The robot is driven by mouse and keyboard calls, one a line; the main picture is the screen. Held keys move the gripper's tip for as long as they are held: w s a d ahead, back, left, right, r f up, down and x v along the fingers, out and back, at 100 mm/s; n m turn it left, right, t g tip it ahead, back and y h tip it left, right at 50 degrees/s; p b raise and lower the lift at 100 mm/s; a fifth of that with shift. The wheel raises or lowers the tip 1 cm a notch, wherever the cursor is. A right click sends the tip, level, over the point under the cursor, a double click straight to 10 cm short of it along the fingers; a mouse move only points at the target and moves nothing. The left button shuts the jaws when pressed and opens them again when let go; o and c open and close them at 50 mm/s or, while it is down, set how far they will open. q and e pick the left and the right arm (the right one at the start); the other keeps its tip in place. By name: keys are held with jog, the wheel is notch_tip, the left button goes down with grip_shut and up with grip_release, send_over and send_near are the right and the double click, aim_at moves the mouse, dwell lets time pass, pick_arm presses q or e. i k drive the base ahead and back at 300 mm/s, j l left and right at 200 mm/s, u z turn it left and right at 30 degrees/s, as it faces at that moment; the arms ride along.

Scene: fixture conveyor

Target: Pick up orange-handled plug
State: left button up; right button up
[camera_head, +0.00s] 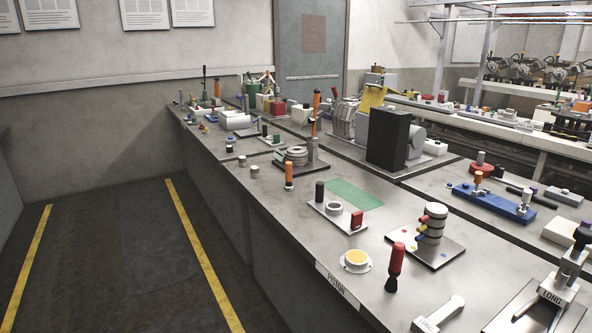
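An orange-handled plug (289,172) stands upright on the grey bench, with a dark lower end, left of a plate holding a black cylinder and a ring. A taller orange handle (316,108) rises from a fixture behind it, beside a stack of grey discs. I cannot tell for sure which of the two is the plug named in the task. Neither of my grippers shows in the head view.
The grey bench (270,205) runs from front right to back left. A red-handled tool (395,262), a yellow-topped round part (356,260) and a stacked-ring fixture (432,222) stand nearer. A black box (388,138) stands behind. Open floor lies left, with yellow lines.

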aim_at(289, 186)
jog(key=z, duration=0.3)
jog(key=i+j+z, duration=0.65)
jog(key=j+z, duration=0.2)
